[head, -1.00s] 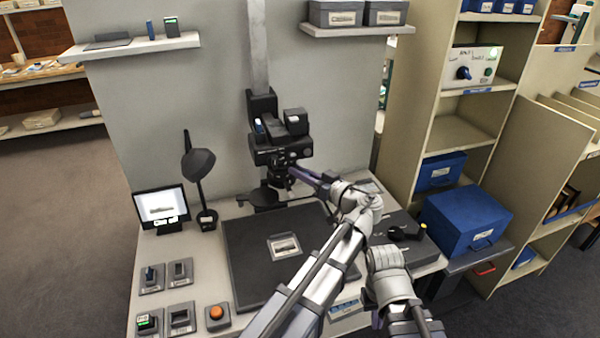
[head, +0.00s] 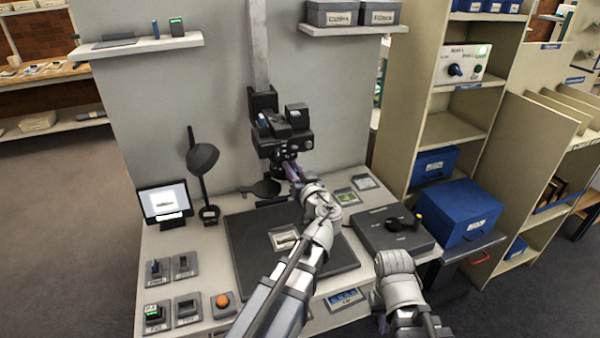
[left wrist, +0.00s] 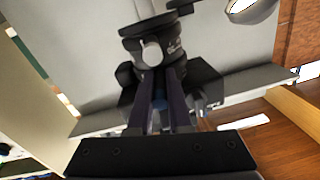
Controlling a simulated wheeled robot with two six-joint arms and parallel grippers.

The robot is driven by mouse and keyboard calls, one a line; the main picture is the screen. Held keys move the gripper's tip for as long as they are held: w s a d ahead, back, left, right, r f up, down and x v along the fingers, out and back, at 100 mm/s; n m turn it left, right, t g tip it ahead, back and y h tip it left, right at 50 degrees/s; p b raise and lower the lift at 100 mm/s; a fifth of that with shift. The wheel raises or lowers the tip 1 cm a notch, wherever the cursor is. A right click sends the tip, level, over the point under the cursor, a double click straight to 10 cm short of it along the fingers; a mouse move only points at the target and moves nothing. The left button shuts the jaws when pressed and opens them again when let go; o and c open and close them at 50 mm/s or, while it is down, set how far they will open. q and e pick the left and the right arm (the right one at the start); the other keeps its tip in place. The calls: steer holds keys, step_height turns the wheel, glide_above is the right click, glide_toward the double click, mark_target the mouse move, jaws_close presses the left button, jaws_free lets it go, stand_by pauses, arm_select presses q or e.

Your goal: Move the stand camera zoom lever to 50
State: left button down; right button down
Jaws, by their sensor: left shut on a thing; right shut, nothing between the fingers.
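The stand camera (head: 282,132) is a black unit on a grey column above the dark copy board (head: 243,240). My left gripper (head: 291,168) reaches up to the lens at its underside, which is partly hidden by my arm. In the left wrist view, the two long dark fingers (left wrist: 160,80) are closed together at the lens ring (left wrist: 165,28). They are shut on the zoom lever (left wrist: 150,53), whose tip shows as a light rounded piece. The scale marks on the ring are too small to read. My right arm shows at lower right, but its gripper cannot be made out.
A small print (head: 285,238) lies on the copy board. A monitor (head: 164,203) and a black lamp (head: 203,160) stand at left. A grey box (head: 385,236) with a black, yellow-tipped handle and a blue box (head: 457,212) stand at right.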

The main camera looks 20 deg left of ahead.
arm_select(q)
steer(key=shift+s+a+m+t+h, duration=0.2)
steer(key=shift+m+t+h, duration=0.2)
steer(key=shift+t+h, duration=0.15)
steer(key=c, duration=0.8)
jaws_free()
steer(key=shift+c, duration=0.2)
steer(key=v, duration=0.7)
steer(key=shift+s+d, duration=0.25)
steer(key=shift+r, duration=0.1)
